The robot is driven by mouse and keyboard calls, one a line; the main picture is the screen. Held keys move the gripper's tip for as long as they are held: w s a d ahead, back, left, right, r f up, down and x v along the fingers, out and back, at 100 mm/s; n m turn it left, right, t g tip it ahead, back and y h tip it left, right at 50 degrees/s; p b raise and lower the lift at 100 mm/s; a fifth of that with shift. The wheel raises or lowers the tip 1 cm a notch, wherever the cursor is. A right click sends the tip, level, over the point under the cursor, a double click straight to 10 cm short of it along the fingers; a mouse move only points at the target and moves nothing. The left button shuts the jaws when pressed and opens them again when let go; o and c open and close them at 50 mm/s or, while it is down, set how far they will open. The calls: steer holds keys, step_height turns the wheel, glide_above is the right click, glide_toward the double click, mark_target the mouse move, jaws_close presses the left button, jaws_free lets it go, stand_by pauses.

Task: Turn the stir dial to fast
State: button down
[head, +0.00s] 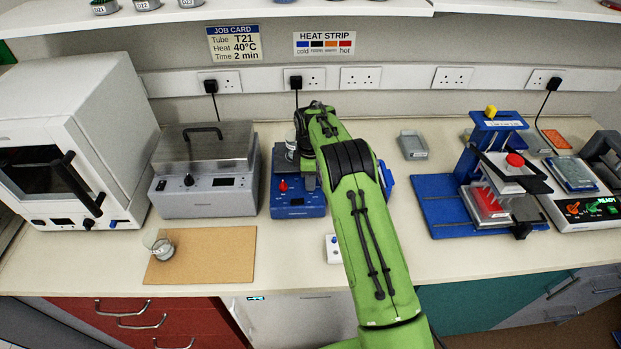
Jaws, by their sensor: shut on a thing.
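The blue stirrer unit (297,211) stands on the bench left of my arm, with a small dark display on its front. A red dial (283,185) shows on the left of its front panel. My gripper (309,183) is at the right part of that panel, beside the red dial, pointing down. It is shut on what appears to be the stir dial, which the jaws and my arm hide. The dial's pointer and setting cannot be seen.
A grey lidded bath (206,196) stands close left of the stirrer. A glass vessel (160,247) is on a tan board (205,257). A small white box (333,249) lies in front. A blue press stand (440,205) is at right.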

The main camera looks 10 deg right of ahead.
steer(key=m, duration=1.8)
steer(key=shift+m, duration=0.3)
steer(key=m, duration=0.8)
steer(key=shift+b, duration=0.3)
steer(key=m, duration=0.4)
steer(key=shift+w, duration=0.1)
steer(key=shift+r+m, duration=0.1)
steer(key=shift+m, duration=2)
